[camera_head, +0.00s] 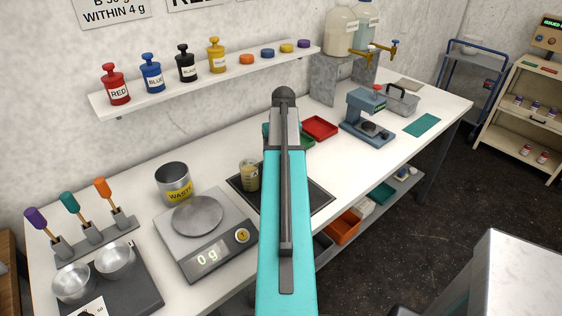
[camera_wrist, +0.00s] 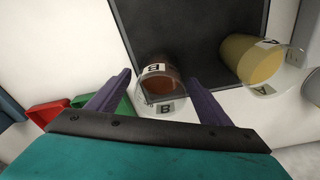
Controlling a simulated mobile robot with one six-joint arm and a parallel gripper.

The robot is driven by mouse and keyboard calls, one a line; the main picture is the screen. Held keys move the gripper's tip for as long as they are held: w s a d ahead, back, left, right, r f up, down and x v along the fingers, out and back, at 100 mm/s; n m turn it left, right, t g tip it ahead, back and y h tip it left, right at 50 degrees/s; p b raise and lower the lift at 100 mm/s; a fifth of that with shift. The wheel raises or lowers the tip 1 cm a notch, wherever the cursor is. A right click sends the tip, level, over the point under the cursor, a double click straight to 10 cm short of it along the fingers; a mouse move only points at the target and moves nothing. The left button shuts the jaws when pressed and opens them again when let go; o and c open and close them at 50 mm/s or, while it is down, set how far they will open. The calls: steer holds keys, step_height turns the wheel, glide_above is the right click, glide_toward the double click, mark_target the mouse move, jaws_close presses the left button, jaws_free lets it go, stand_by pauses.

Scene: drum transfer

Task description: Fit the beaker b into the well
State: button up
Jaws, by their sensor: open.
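Beaker b (camera_wrist: 159,86) is a clear beaker with brown contents and a B label, at the edge of the dark mat in the wrist view. My gripper (camera_wrist: 159,77) is open, with its two dark purple fingers on either side of beaker b. A gap shows on both sides. My arm hides beaker b and the fingers in the head view. I cannot pick out the well for certain; a blue-grey press-like device (camera_head: 366,112) with a round dark part on its base stands on the bench to the right.
Beaker A (camera_head: 249,176), with yellowish contents, stands on the dark mat (camera_head: 311,197); it is close to the right finger in the wrist view (camera_wrist: 250,60). A scale (camera_head: 183,233) reads 0 g. Red (camera_head: 320,127) and green trays are near.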

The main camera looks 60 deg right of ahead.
steer(key=c, duration=1.3)
steer(key=shift+r, duration=0.25)
step_height(320, 180, up, 10)
steer(key=b, duration=0.2)
steer(key=shift+f+b, duration=0.25)
steer(key=shift+b, duration=0.1)
stand_by(0.4)
stand_by(0.7)
